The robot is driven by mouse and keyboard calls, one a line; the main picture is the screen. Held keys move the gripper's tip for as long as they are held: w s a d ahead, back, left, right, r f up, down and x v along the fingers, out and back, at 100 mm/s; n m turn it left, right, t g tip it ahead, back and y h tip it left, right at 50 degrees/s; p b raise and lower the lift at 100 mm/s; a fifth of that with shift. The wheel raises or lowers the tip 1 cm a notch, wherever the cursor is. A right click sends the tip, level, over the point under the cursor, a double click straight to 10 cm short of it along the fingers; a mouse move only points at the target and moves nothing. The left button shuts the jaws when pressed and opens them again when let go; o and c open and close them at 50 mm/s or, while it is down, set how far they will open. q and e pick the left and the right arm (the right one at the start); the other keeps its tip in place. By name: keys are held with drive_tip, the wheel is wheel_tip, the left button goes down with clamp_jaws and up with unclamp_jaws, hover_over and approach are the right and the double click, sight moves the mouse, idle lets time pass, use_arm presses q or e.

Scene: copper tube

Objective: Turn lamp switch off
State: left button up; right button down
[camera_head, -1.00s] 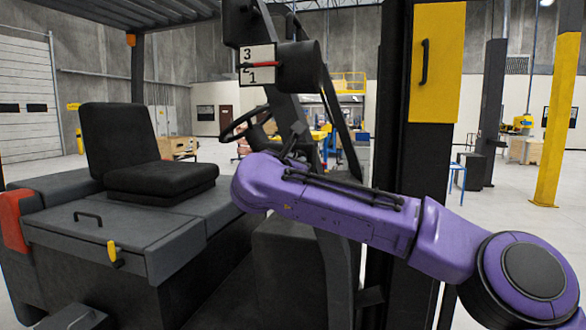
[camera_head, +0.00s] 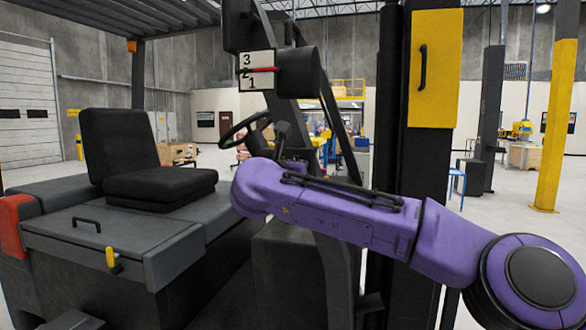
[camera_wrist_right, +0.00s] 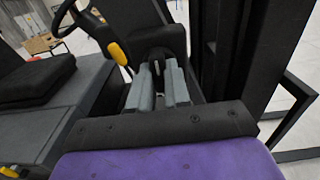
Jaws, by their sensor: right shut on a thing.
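My right gripper (camera_wrist_right: 158,88) shows in the right wrist view with its two grey fingers close together, shut on a small dark piece (camera_wrist_right: 157,66) at a dark housing (camera_wrist_right: 160,40). This piece looks like the lamp switch, but the fingers hide most of it. In the head view my purple right arm reaches in from the right toward the forklift (camera_head: 120,240), and its gripper is hidden behind the arm. My left gripper is in neither view.
A yellow knob (camera_wrist_right: 118,53) is just left of the fingers. A steering wheel (camera_head: 240,130), a black seat (camera_head: 125,155) and a 1-2-3 dial with a red pointer (camera_head: 262,70) are nearby. A dark mast post (camera_head: 388,110) stands right of the cab.

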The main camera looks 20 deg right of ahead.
drive_tip(key=shift+r, duration=0.2)
drive_tip(key=c, duration=1.1)
unclamp_jaws()
drive_tip(key=shift+f, duration=0.1)
drive_tip(key=shift+s+a, duration=0.1)
drive_tip(key=b+v, duration=0.5)
drive_tip(key=v, duration=0.5)
drive_tip(key=shift+s+a, duration=0.15)
